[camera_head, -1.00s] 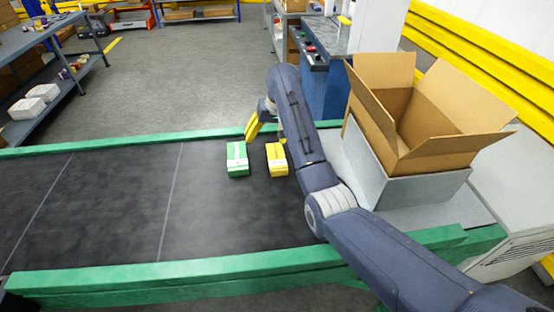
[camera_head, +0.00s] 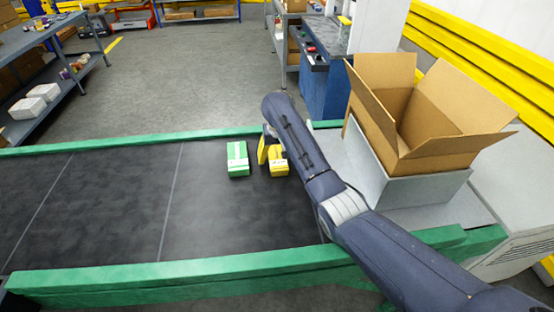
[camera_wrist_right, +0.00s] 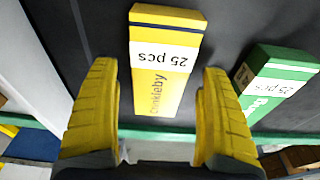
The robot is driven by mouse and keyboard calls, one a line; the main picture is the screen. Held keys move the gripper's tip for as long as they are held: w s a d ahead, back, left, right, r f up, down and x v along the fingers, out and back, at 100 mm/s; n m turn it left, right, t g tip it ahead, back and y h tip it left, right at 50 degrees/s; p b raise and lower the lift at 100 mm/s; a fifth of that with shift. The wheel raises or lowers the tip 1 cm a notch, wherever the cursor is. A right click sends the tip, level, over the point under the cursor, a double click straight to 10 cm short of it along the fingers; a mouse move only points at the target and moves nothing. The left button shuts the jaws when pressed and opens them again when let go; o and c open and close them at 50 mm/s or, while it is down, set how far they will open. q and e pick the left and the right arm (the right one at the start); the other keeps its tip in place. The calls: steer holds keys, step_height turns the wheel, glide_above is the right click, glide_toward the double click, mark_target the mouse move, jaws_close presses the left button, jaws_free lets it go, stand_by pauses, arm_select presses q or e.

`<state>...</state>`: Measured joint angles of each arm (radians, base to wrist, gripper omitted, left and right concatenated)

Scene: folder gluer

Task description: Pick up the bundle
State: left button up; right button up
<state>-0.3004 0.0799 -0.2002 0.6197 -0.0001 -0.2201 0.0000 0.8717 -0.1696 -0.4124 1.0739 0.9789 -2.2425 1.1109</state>
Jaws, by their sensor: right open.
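A yellow bundle (camera_head: 279,168) with a white "25 pcs" band lies on the dark conveyor belt, partly hidden by my right arm. A green bundle (camera_head: 238,159) with a white band lies just left of it. My right gripper (camera_head: 270,154) has yellow fingers and is at the yellow bundle, one finger on its left side. In the right wrist view the open fingers (camera_wrist_right: 156,72) stand on either side of the yellow bundle (camera_wrist_right: 162,90), with a gap visible on each side. The green bundle (camera_wrist_right: 272,85) lies outside the right-hand finger. My left gripper is not in view.
The conveyor belt (camera_head: 90,210) is clear to the left, between green rails (camera_head: 200,272). An open cardboard box (camera_head: 440,150) stands on a grey block (camera_head: 400,190) at the right. A shelf (camera_head: 45,100) with goods stands at the far left.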

steer(key=shift+w+f, duration=0.1)
steer(key=shift+f, duration=0.45)
steer(key=c, duration=1.3)
steer(key=shift+r, duration=0.1)
steer(key=shift+c, duration=0.2)
